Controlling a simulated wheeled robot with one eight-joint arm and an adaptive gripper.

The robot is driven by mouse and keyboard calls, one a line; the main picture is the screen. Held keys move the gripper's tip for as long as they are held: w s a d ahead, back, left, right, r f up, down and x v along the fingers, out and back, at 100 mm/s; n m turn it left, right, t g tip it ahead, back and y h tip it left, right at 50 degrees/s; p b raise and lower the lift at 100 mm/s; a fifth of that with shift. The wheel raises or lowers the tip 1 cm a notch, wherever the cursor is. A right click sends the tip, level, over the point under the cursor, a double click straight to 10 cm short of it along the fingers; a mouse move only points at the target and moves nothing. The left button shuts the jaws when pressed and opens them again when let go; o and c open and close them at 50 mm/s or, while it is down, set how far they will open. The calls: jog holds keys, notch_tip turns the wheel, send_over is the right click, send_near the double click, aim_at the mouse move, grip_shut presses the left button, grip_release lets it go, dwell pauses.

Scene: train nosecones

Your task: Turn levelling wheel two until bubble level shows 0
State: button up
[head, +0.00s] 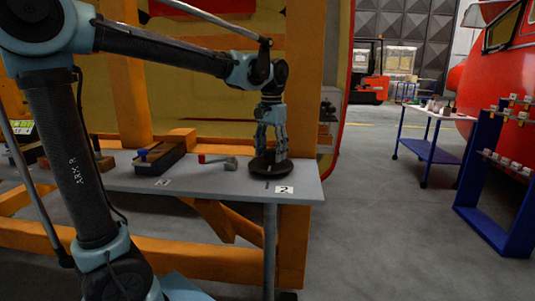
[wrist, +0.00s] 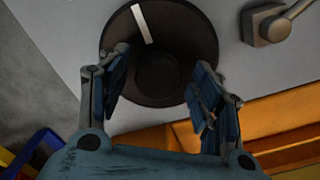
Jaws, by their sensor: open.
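Levelling wheel two (head: 284,168) is a dark round disc on the grey bench, beside a white label (head: 284,189) marked 2. My gripper (head: 270,148) points down just over it. In the wrist view the wheel (wrist: 190,32) has a white stripe (wrist: 141,24) and a raised round hub (wrist: 162,72). My open gripper (wrist: 160,82) has one finger on each side of the hub, apart from it in this view. Whether the fingers touch the disc cannot be told. A green-yellow display (head: 20,128) at the far left may be the level; its reading is too small to tell.
A grey lever with a red end (head: 217,160) lies left of the wheel; it also shows in the wrist view (wrist: 270,22). A black box (head: 160,160) stands further left on the bench (head: 230,190). Orange beams (head: 297,110) rise behind. Open floor (head: 370,220) lies right.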

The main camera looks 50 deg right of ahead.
jog(key=shift+f, duration=0.45)
jog(key=c, duration=1.3)
jog(key=shift+a, duration=0.15)
grip_shut()
jog(key=shift+s, duration=0.15)
